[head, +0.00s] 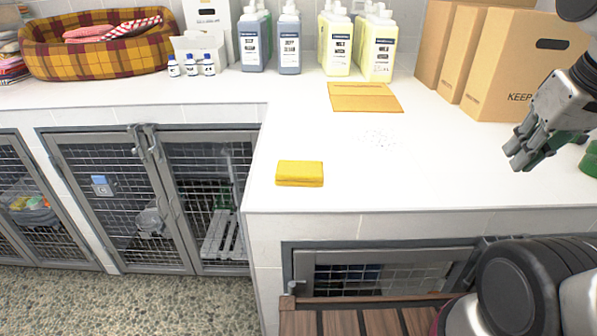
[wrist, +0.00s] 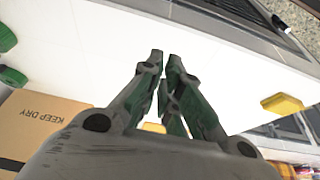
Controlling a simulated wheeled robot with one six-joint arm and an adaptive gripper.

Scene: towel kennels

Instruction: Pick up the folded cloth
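A yellow folded cloth (head: 300,173), a small thick rectangular pad, lies on the white counter near its front corner. It also shows at the right of the wrist view (wrist: 282,104). My gripper (head: 515,155) is above the right side of the counter in the head view, well to the right of the cloth and apart from it. In the wrist view its fingers (wrist: 165,62) converge with their tips close together, and nothing is seen held between them.
A flat tan piece (head: 364,97) lies farther back. Bottles (head: 375,45), cardboard boxes (head: 515,65) and a plaid pet bed (head: 95,50) line the back. Green round items (head: 590,160) sit at the right. Mesh kennel doors (head: 125,195) are below. The counter around the cloth is clear.

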